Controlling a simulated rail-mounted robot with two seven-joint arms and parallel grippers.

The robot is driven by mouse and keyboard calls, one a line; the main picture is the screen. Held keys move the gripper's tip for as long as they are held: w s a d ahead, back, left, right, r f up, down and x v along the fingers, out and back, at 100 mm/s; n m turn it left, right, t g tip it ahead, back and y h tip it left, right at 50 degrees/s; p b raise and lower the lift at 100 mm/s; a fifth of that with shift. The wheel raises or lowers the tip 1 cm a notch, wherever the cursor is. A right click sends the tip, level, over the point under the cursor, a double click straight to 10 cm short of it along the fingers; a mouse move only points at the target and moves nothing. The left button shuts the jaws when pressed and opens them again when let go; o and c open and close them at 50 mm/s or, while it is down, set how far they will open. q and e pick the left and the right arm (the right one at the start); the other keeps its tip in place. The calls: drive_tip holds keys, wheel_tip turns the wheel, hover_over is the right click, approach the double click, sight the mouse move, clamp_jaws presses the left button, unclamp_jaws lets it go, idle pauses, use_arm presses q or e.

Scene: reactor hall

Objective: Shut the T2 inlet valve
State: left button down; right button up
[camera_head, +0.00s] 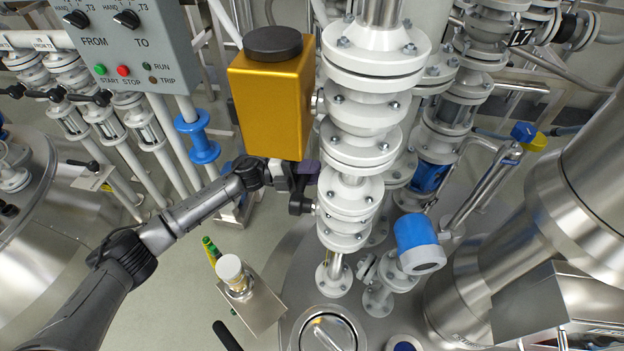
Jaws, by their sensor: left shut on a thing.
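A white flanged valve (350,207) sits low on the vertical pipe stack in the middle of the picture; no T2 label shows on it. A black stem hub (300,206) sticks out from its left side. My left gripper (300,176) reaches in from the left and is shut on the valve's handle, just above this hub and below the yellow box. A small purple part shows at its fingers. The fingers and most of the handle are hidden, so I cannot tell the handle's angle. My right gripper is not in view.
The yellow box (270,95) with a black cap hangs close above my gripper. A grey control panel (127,45) with knobs and buttons is at upper left. A blue-headed instrument (418,244) stands right of the valve. A metal plate (262,305) is below my arm.

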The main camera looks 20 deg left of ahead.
use_arm(q)
drive_tip(key=shift+r+m, duration=0.85)
drive_tip(key=shift+m, duration=0.05)
drive_tip(key=shift+g, duration=0.3)
drive_tip(key=c, duration=0.9)
unclamp_jaws()
drive_tip(key=shift+c, duration=0.2)
drive_tip(key=shift+f, duration=0.1)
drive_tip(key=p+v, duration=0.2)
drive_tip(key=v, duration=1.1)
drive_tip(key=shift+a+f, duration=0.2)
drive_tip(key=shift+a, duration=0.15)
